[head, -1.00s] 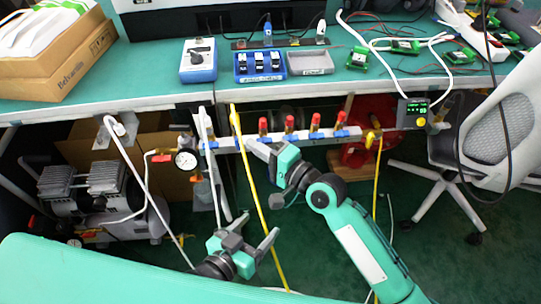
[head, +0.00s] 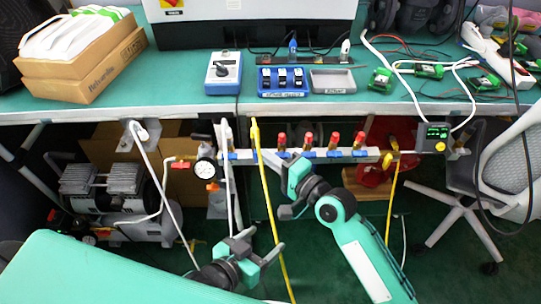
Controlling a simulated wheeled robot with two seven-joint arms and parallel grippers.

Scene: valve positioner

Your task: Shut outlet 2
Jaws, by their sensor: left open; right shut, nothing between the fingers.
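The pale valve manifold (head: 262,157) runs across below the bench, with several red-capped outlets in a row and small blue handles under them. The outlets' numbers cannot be read; the second red cap from the left (head: 307,141) stands upright. My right gripper (head: 267,154) is shut and empty. Its tips are at the manifold's left part, below and left of the first red cap (head: 281,140); whether they touch it I cannot tell. Its wrist is in front of the space under the manifold. My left gripper (head: 268,246) is open and empty, well below the manifold.
A yellow hose (head: 272,205) hangs between the grippers and the manifold's left part. A pressure gauge (head: 205,169) and a compressor (head: 105,190) are at left. The bench edge (head: 330,107) overhangs above. A display box (head: 433,137) and chair (head: 510,165) are at right.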

